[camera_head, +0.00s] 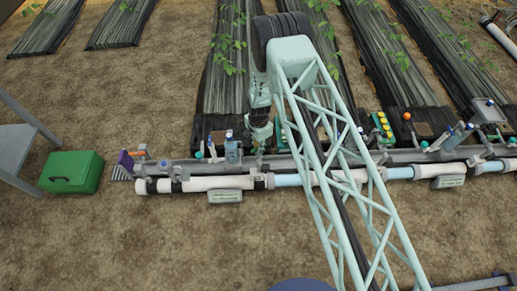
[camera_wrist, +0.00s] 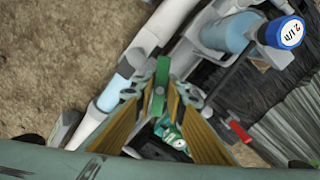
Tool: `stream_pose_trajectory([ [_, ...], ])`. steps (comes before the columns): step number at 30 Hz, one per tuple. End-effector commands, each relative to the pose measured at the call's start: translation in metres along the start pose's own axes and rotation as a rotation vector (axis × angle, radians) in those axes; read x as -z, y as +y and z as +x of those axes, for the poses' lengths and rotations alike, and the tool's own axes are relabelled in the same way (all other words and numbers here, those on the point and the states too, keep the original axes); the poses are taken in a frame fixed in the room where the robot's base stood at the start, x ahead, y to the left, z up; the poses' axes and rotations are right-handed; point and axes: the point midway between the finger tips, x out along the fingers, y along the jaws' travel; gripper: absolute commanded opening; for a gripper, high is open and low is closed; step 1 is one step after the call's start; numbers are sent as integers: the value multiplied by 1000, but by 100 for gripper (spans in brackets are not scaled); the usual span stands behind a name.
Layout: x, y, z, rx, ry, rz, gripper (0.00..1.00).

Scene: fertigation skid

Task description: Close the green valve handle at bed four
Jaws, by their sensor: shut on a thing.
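The green valve handle (camera_wrist: 161,70) shows in the wrist view as an upright green bar between my fingertips. My gripper (camera_wrist: 160,93) is shut on it, with one yellow-brown finger on each side. The valve body below the handle is mostly hidden by the fingers. In the head view my gripper (camera_head: 261,140) is low over the grey and white pipes, at the near end of a dark bed. There the handle is hidden by my arm, and no bed number is readable.
A cylinder with a blue cap (camera_wrist: 290,33) marked "2 l/h" stands close by at upper right in the wrist view. A red lever (camera_wrist: 238,131) is at lower right. A white pipe (camera_head: 165,186) runs along the ground. A green box (camera_head: 72,172) sits at left; bare soil lies in front.

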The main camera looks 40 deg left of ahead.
Motion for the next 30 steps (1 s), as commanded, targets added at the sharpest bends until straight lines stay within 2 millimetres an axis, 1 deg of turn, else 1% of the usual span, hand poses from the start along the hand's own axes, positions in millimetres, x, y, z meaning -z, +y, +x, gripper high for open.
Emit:
stream_pose_trajectory([
  [30,0,0,0,-1,0,565,2],
])
